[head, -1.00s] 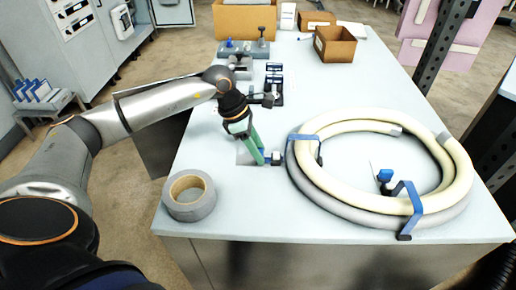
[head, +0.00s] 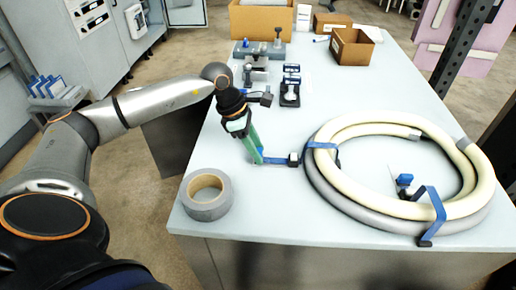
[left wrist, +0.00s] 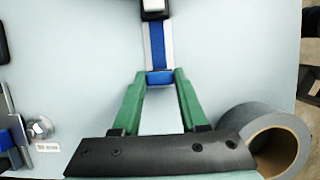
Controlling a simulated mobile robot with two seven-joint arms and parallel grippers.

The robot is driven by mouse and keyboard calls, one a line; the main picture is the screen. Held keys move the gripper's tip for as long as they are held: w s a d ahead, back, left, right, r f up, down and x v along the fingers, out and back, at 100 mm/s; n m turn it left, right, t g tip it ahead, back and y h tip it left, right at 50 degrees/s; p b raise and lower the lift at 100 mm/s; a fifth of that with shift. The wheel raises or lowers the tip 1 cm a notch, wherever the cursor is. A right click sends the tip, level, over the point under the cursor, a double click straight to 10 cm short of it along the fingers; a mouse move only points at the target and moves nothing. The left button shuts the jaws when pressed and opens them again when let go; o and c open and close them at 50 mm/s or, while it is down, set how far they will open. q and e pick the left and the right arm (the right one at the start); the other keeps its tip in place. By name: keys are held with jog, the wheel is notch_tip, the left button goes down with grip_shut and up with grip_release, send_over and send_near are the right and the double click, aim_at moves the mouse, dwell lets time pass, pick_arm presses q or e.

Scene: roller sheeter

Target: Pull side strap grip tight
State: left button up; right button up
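A cream and grey hose coil (head: 335,187) lies on the table. A blue side strap wraps its left side, with a dark buckle (head: 294,160) just outside the coil. The strap tail (head: 279,161) runs left from the buckle to my left gripper (head: 259,158), low over the table. In the left wrist view, the blue strap grip (left wrist: 160,78) sits between the green fingertips, which close on it from both sides. The strap runs straight from it to the buckle (left wrist: 154,10). A second blue strap (head: 434,212) stands at the coil's front right. My right gripper is not in view.
A grey tape roll (head: 207,195) lies near the front left edge. Behind my gripper are a grey fixture (head: 258,50) and small blue and black parts (head: 290,92). Cardboard boxes (head: 352,46) stand at the back. The table between tape and coil is clear.

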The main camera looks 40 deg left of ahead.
pick_arm(q)
jog(key=o, duration=0.4)
jog(key=shift+o, duration=0.2)
jog(key=v, duration=1.2)
jog(key=shift+r+b, duration=0.3)
jog(key=shift+b, duration=0.15)
jog(key=shift+s, duration=0.15)
